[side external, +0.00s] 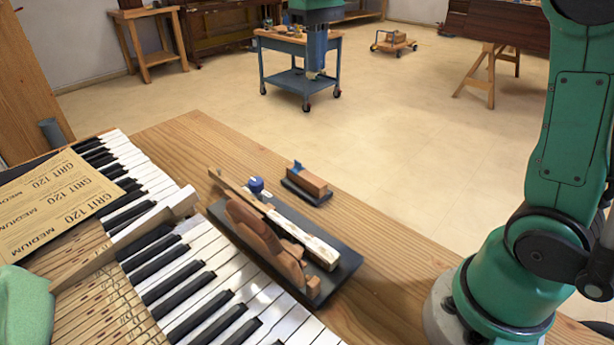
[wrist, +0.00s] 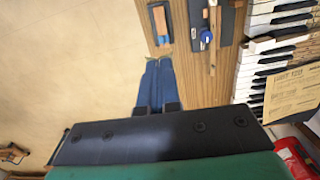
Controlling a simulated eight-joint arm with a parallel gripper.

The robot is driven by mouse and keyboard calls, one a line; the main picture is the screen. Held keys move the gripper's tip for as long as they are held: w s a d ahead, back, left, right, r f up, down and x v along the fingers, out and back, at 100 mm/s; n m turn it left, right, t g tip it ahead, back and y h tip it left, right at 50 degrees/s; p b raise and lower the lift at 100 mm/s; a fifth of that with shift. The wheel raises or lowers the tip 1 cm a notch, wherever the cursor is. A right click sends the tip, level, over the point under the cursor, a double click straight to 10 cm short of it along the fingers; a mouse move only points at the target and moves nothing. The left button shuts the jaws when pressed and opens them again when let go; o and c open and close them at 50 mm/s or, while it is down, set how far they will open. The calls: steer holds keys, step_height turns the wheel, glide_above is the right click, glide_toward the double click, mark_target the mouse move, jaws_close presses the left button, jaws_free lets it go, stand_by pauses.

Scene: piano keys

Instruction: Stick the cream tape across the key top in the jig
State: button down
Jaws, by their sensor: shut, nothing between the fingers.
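The jig (side external: 342,273) is a dark base on the wooden bench, with a brown wooden clamp piece and a blue knob (side external: 256,185). A long wooden key (side external: 285,222) lies in it, its pale key top (side external: 320,252) at the near end. The jig also shows in the wrist view (wrist: 226,22). Behind it a small wooden block (side external: 306,180) with a blue tab sits on a dark stand. I cannot make out the cream tape. My gripper (side external: 315,75) has blue fingers, shut and empty, high beyond the bench; in the wrist view the fingers (wrist: 158,62) lie together, apart from the block.
A piano keyboard (side external: 215,255) runs along the bench's left side, with sandpaper sheets (side external: 60,200) and a loose wooden key (side external: 150,225) across it. Bare bench (side external: 390,225) lies right of the jig. A blue cart (side external: 275,70) stands on the floor behind.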

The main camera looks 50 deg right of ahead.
steer(key=shift+r, duration=1.05)
steer(key=shift+r, duration=1.45)
steer(key=a+f, duration=0.5)
glide_above(323, 251)
steer(key=shift+n, duration=0.3)
step_height(323, 251, down, 14)
steer(key=shift+f, duration=0.1)
steer(key=shift+d+f, duration=0.1)
steer(key=shift+f, duration=2.35)
steer(key=shift+f, duration=0.75)
